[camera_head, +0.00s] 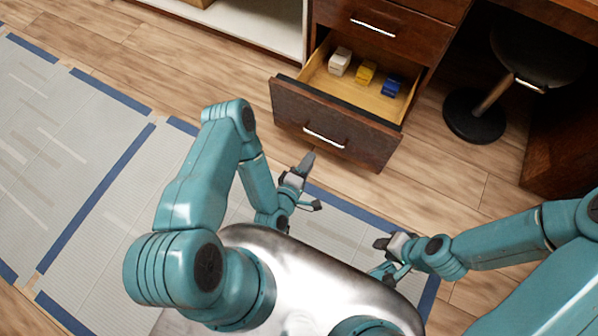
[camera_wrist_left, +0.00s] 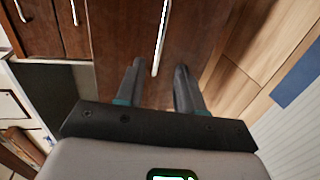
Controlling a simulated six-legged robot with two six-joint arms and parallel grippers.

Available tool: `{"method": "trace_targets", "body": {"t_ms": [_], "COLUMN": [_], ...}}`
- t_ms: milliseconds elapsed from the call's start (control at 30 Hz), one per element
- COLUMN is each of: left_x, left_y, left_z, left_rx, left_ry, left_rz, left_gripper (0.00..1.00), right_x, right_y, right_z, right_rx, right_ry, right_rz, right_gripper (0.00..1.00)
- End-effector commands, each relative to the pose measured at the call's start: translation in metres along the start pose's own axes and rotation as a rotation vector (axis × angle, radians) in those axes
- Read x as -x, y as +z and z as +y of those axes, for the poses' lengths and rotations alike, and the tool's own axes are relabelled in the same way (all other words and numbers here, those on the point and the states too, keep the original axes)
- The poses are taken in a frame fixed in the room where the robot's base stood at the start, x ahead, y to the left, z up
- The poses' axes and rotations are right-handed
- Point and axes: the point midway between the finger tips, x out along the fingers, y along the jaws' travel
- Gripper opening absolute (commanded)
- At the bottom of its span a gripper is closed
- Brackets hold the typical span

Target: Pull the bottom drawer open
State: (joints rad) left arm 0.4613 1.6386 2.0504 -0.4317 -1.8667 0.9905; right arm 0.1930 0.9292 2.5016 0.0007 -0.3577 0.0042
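The bottom drawer (camera_head: 325,130) is a dark brown drawer with a silver bar handle (camera_head: 324,138), and it stands pulled out of the cabinet. A white item (camera_head: 340,61), a yellow item (camera_head: 366,72) and a blue item (camera_head: 390,85) lie inside at the back. My left gripper (camera_head: 312,184) is open and empty, in front of the drawer and apart from its handle. In the left wrist view, the handle (camera_wrist_left: 161,38) shows beyond the two spread fingertips (camera_wrist_left: 159,80). My right gripper (camera_head: 379,257) looks open and empty, low on the right, away from the drawer.
A closed upper drawer (camera_head: 374,28) with its own handle is above the open one. A dark stool (camera_head: 478,112) stands right of the cabinet. An open white shelf (camera_head: 255,25) is to the left. Grey mats with blue tape (camera_head: 97,190) cover the floor at left.

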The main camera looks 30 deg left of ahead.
Motion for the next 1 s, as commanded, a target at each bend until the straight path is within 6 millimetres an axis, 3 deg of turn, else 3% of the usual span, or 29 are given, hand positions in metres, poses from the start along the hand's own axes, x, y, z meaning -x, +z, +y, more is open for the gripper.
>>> {"method": "trace_targets", "body": {"t_ms": [100,300,1000], "left_x": [0.028,0.055,0.059], "left_y": [-0.001,0.0,0.003], "left_z": [0.001,0.0,0.002], "left_rx": [0.005,0.002,-0.003], "left_ry": [-0.005,-0.002,0.007], "left_rz": [0.003,0.001,-0.011], "left_gripper": [0.37,0.37,0.37], "right_x": [0.008,0.011,0.011], "right_y": [0.002,0.004,0.004], "right_z": [-0.004,-0.006,-0.006], "right_rx": [0.005,0.009,0.01], "right_ry": [-0.001,-0.001,-0.001], "right_rz": [-0.006,-0.01,-0.01], "right_gripper": [0.36,0.36,0.36]}}
